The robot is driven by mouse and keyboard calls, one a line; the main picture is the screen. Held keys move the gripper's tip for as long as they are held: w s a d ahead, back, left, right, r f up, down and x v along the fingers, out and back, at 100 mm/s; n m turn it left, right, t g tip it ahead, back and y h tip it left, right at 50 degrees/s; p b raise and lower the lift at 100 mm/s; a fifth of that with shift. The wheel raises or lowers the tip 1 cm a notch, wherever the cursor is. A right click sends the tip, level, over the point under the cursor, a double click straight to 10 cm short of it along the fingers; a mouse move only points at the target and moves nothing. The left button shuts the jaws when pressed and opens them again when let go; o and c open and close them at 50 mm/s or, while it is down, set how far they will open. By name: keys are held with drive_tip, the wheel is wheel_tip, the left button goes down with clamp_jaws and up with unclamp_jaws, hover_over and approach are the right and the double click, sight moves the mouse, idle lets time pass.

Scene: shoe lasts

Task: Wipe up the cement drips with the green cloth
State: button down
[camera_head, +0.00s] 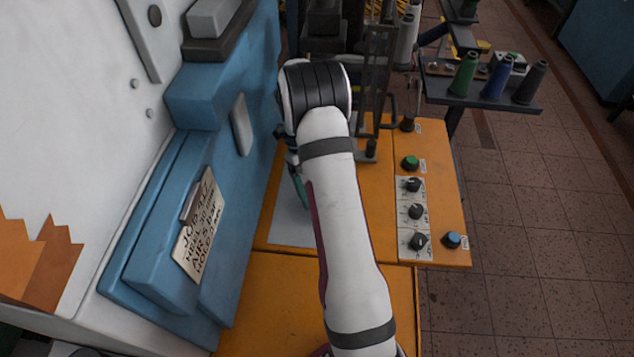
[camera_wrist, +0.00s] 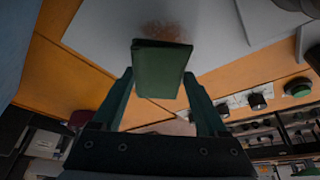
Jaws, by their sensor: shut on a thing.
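My gripper (camera_wrist: 158,78) is shut on the folded green cloth (camera_wrist: 160,62), which sits between its two dark green fingers in the wrist view. A faint reddish-brown smear (camera_wrist: 162,30), likely the cement drips, shows on the pale grey plate (camera_wrist: 100,35) just beyond the cloth. The cloth partly covers the view of the smear. I cannot tell whether the cloth touches the plate. In the head view the plate (camera_head: 290,225) lies on the orange bench, and my arm hides the smear and most of the gripper; only a sliver of green shows beside the arm.
The orange bench (camera_head: 450,190) has a panel of black knobs (camera_head: 416,212), a green button (camera_head: 410,162) and a blue button (camera_head: 452,240) on the right. A blue machine housing (camera_head: 190,250) with a clipboard (camera_head: 200,225) stands left. Dark machine parts stand behind. Thread spools (camera_head: 465,75) are back right.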

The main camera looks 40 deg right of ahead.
drive_tip(key=shift+f, duration=1.6)
drive_tip(key=shift+w+d+f, duration=0.15)
drive_tip(key=shift+w+d, duration=0.05)
drive_tip(key=shift+w, duration=0.05)
drive_tip(key=shift+w+d+r, duration=0.5)
drive_tip(key=shift+w+d, duration=0.55)
drive_tip(key=shift+d, duration=0.05)
drive_tip(key=shift+s+a+r, duration=0.1)
drive_tip(key=shift+s+a, duration=1.25)
drive_tip(key=shift+a, duration=0.05)
drive_tip(key=shift+w+d, duration=0.2)
drive_tip(key=shift+w, duration=0.15)
drive_tip(key=shift+w+d, duration=1.1)
drive_tip(key=shift+s+a, duration=1.35)
drive_tip(key=shift+r, duration=3.25)
